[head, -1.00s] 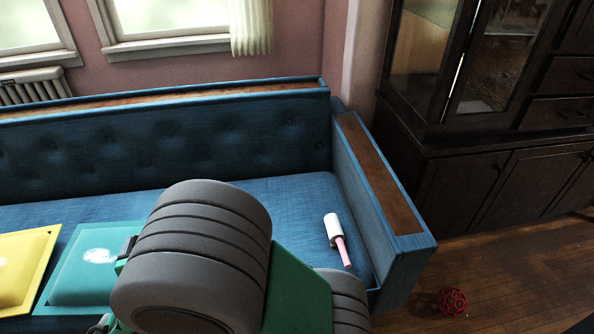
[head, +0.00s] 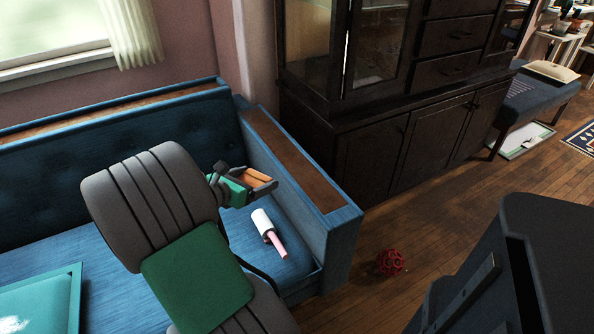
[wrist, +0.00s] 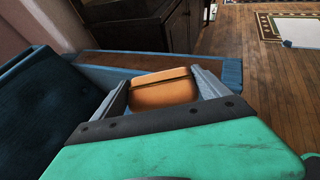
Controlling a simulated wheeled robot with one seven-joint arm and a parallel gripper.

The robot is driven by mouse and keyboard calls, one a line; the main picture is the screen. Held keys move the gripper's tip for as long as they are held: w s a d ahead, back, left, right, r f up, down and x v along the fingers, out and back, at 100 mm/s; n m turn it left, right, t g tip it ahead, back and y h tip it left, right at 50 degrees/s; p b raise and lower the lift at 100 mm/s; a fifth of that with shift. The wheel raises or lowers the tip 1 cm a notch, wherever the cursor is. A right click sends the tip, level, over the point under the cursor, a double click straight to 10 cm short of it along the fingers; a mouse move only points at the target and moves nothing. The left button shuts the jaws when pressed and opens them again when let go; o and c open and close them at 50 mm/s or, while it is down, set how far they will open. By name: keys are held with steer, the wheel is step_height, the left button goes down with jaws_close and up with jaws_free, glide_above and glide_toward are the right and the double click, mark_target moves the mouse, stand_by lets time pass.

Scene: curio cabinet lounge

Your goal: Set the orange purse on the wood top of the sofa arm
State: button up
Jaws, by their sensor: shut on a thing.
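The orange purse (wrist: 162,90) is held between the two fingers of my gripper (wrist: 162,92) in the wrist view. In the head view, my gripper (head: 262,184) is over the right end of the blue sofa seat, and a small part of the purse (head: 256,175) shows between its fingers. The wood top of the sofa arm (head: 292,158) is a brown strip just right of my gripper. It also shows beyond the purse in the wrist view (wrist: 110,64). Nothing shows lying on its visible part. I cannot tell the exact height of the purse over it.
A white and pink lint roller (head: 267,230) lies on the seat near the arm. A teal cushion (head: 45,305) is at the lower left. A dark cabinet (head: 385,130) stands behind the arm. A red openwork ball (head: 391,262) is on the floor.

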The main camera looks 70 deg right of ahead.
steer(key=s+d+m+g+y, duration=0.1)
steer(key=s+d+m+g, duration=0.2)
steer(key=s, duration=0.6)
steer(key=s+d+m+g+y, duration=0.2)
steer(key=s+d+g, duration=0.1)
steer(key=s, duration=0.6)
steer(key=b, duration=0.7)
glide_above(318, 188)
steer(key=f, duration=1)
steer(key=shift+s+a, duration=0.1)
steer(key=shift+a, duration=0.15)
steer(key=f+b, duration=0.1)
steer(key=f, duration=0.1)
steer(key=f+b, duration=0.1)
steer(key=shift+d+f+b, duration=0.2)
steer(key=shift+f+b, duration=0.1)
steer(key=shift+f, duration=0.05)
steer(key=shift+r, duration=0.2)
steer(key=shift+f+p, duration=0.1)
steer(key=shift+p, duration=0.25)
steer(key=o, duration=1.3)
